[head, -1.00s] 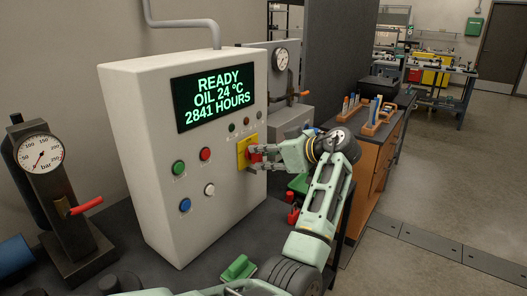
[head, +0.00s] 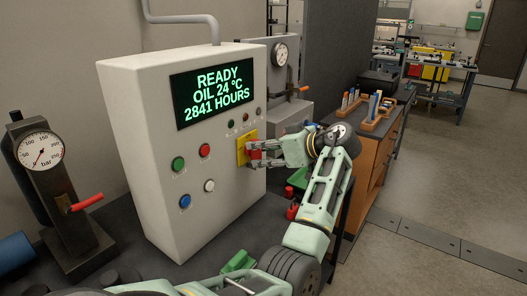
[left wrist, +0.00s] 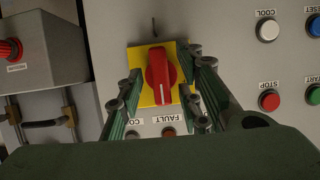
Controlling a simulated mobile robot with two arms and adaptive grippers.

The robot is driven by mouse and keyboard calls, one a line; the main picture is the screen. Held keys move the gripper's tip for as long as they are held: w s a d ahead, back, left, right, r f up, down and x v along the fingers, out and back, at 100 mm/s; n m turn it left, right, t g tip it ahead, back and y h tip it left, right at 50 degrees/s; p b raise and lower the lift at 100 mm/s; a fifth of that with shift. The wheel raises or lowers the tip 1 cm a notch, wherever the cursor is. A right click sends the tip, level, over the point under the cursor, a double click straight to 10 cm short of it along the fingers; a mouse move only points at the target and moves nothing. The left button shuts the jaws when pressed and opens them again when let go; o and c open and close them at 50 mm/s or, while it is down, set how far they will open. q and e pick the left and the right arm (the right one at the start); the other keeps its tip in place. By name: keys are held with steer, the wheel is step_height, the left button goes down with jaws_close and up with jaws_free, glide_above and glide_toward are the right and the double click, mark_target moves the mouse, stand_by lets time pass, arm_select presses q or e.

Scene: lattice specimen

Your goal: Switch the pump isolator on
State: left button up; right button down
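The pump isolator looks to be the red rotary knob (left wrist: 160,78) on a square yellow plate (left wrist: 140,60), set in the front of the pale control cabinet (head: 135,130). The knob's white pointer line faces the bottom of the left wrist view. In the head view the yellow plate (head: 241,151) is partly behind my fingers. My left gripper (left wrist: 160,88) is open, with fingers on both sides of the knob and visible gaps between. In the head view my left gripper (head: 256,153) is right at the plate. My right gripper is not in view.
The cabinet screen (head: 212,94) reads READY, OIL 24 °C, 2841 HOURS. Green (head: 178,164), red (head: 204,150), blue (head: 185,202) and white (head: 209,186) buttons sit left of the plate. A pressure gauge (head: 40,150) stands at left. A green object (head: 240,262) lies on the bench.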

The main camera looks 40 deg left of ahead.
arm_select(q)
steer(key=v, duration=1.2)
stand_by(0.5)
